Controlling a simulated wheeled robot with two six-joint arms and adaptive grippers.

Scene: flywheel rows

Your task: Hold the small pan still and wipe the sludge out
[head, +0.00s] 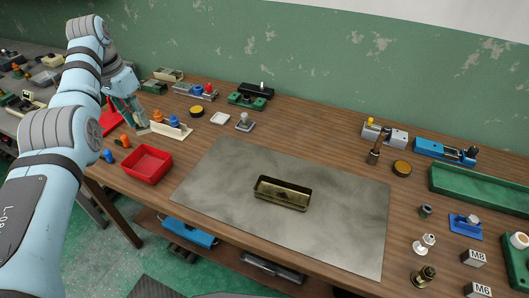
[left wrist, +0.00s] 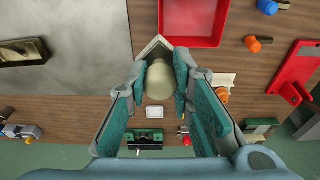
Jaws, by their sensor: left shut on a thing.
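The small pan (head: 281,203) is a brassy, dark olive rectangular pan on the grey mat. Its inside looks dark and murky; I cannot make out the sludge clearly. Part of the pan shows at the left edge of the left wrist view (left wrist: 22,52). My left gripper (head: 136,113) is at the back left of the bench, well apart from the pan. The cylinder's far end is hidden. My right gripper is not in view.
A red tray (head: 147,162) stands left of the grey mat (head: 225,170). Fixtures line the back; a green tray (head: 478,190) and loose parts are at right. The mat around the pan is clear.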

